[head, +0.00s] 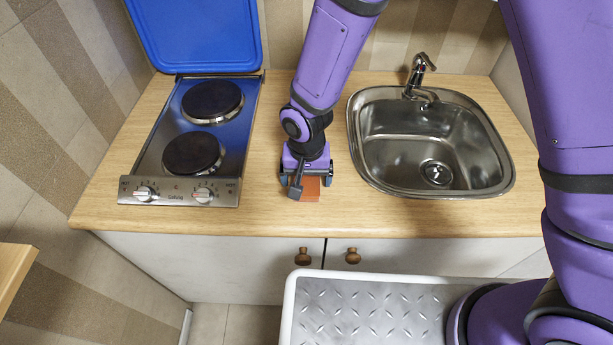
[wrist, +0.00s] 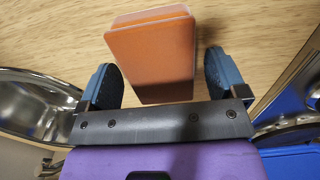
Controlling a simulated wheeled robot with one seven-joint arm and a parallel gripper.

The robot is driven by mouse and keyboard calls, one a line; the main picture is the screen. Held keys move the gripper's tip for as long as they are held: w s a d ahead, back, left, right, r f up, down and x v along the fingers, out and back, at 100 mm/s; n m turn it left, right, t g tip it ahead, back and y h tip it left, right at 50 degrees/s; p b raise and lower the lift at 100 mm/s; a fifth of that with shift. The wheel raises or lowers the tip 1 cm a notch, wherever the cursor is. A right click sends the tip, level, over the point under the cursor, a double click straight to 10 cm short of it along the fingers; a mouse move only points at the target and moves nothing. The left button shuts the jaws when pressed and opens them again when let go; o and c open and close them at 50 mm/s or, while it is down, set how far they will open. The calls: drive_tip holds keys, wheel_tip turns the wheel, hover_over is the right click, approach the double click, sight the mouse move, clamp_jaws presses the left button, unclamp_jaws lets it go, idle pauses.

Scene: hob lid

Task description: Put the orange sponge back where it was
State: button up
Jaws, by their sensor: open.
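The orange sponge (head: 311,190) lies on the wooden counter between the hob and the sink, near the counter's front edge. In the wrist view the sponge (wrist: 152,55) is an orange block with a paler layer at its far edge. My gripper (head: 308,180) is right above the sponge and hides part of it in the head view. In the wrist view my gripper (wrist: 163,78) is open, with one finger on each side of the sponge's near part. A small gap shows between each finger and the sponge.
The hob (head: 180,190) with two dark plates is on the left, its blue lid (head: 195,35) raised. The steel sink (head: 430,150) with its tap (head: 418,75) is on the right. Bare counter (head: 255,215) lies around the sponge.

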sight(309, 177)
wheel_tip(309, 177, up, 12)
drive_tip(key=shift+f, duration=0.2)
idle(0.4)
drive_tip(key=w+d+r+t, duration=0.1)
drive_tip(key=d+r+t, duration=0.1)
drive_tip(key=d+r, duration=1.55)
drive_tip(key=s+d+r+t, duration=0.1)
drive_tip(key=s+d+r, duration=0.3)
drive_tip(key=s+d, duration=0.3)
drive_tip(key=s+d+r+t, duration=0.2)
drive_tip(key=s+d+r, duration=0.3)
drive_tip(key=s+d, duration=0.2)
drive_tip(key=shift+d+m, duration=0.3)
drive_tip(key=shift+d, duration=0.9)
